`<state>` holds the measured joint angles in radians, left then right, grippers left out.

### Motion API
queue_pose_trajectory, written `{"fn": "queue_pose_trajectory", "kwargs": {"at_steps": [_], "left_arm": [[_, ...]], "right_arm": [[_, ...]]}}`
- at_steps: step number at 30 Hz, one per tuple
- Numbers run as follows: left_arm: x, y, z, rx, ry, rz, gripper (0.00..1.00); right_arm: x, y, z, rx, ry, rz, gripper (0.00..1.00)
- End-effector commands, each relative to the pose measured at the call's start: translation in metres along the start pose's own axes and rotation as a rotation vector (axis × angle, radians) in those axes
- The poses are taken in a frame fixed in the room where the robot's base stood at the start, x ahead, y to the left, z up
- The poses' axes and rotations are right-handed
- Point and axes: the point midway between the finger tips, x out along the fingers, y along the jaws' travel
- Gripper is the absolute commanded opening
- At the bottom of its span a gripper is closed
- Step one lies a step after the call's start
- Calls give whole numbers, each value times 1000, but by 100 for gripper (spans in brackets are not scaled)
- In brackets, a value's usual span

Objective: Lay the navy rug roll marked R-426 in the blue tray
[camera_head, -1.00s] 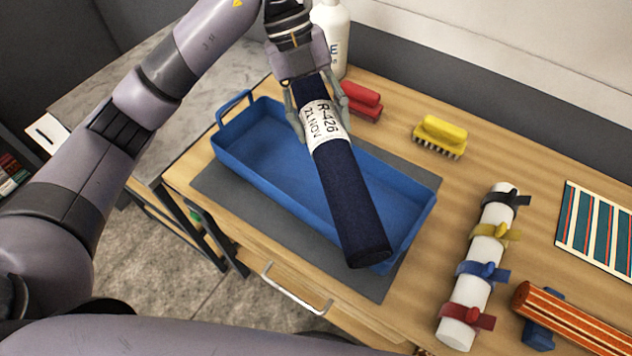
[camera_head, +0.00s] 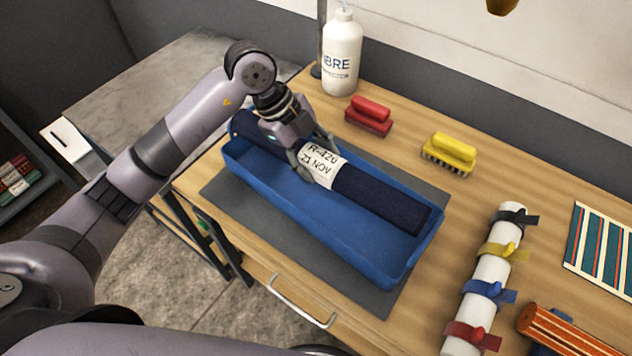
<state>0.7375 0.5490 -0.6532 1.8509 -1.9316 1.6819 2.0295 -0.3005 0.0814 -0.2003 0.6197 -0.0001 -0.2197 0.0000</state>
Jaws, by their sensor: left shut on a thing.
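The navy rug roll (camera_head: 380,197) has a white label that reads about R-426, 21 NOV. It lies lengthwise along the far side of the blue tray (camera_head: 300,213), within or just above its rim. I cannot tell whether it touches the tray floor. My left gripper (camera_head: 317,161) is shut on the roll around its labelled middle, coming from above. The roll's far left part is partly hidden behind the gripper. My right gripper is not in view.
The tray stands on a grey mat (camera_head: 235,205) on the wooden bench. Behind it are a white bottle (camera_head: 341,60), a red brush (camera_head: 369,116) and a yellow brush (camera_head: 449,153). A white roll with coloured straps (camera_head: 487,270) and an orange striped roll (camera_head: 570,333) lie at right.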

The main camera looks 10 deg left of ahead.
Motion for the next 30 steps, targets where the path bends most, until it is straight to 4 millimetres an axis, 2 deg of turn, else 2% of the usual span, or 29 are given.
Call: {"fn": "queue_pose_trajectory", "kwargs": {"at_steps": [3, 6, 14, 21, 27, 28, 30], "left_arm": [[22, 6, 9, -3, 2, 1, 1], [36, 9, 14, 0, 2, 0, 1], [52, 13, 21, 1, 2, -1, 1], [81, 20, 33, 0, 1, -2, 1], [84, 20, 35, 3, 0, -2, 1], [84, 21, 35, 2, -1, 1, 50], [84, 21, 35, 2, -1, 1, 54]], "right_arm": [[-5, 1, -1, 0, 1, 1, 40], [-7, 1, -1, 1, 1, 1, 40], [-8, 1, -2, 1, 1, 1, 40], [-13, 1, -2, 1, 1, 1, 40], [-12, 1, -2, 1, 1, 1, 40], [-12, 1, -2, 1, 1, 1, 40], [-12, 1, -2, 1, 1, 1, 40]]}}
